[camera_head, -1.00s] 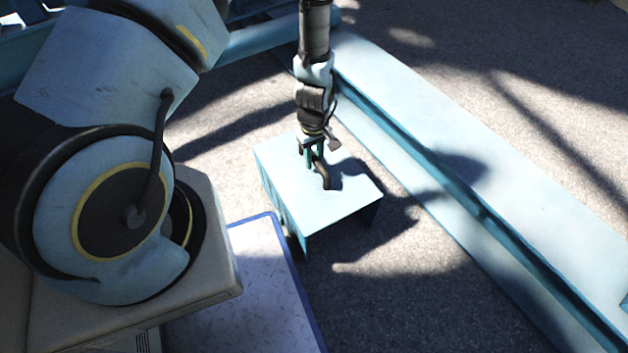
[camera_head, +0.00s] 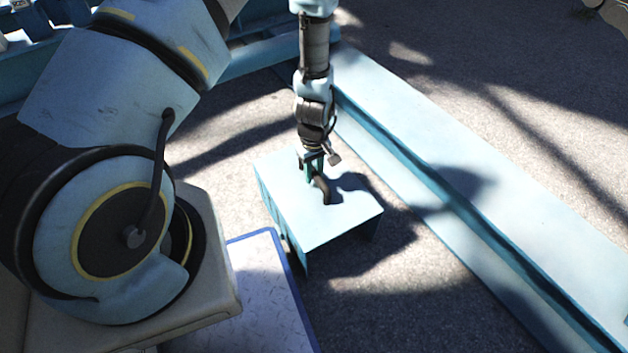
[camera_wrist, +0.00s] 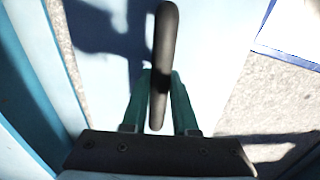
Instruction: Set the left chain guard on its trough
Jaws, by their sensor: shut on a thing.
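The chain guard (camera_head: 300,215) is a light blue, box-like cover with a flat top and bent-down sides. A dark bar handle (camera_head: 322,188) stands on its top. My gripper (camera_head: 312,172) is shut on this handle from above. In the wrist view, the green fingers (camera_wrist: 160,85) lie on both sides of the dark handle (camera_wrist: 166,35), with the pale guard top (camera_wrist: 215,60) beyond. The guard looks about level; a shadow lies on the pavement beside it. I cannot make out a trough under it, and its underside is hidden.
A long light blue steel beam (camera_head: 450,150) runs diagonally along the right of the guard, with a gap of pavement between. A pale plate with a blue edge (camera_head: 265,285) lies close at the front left. Open pavement (camera_head: 420,310) is at the front right.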

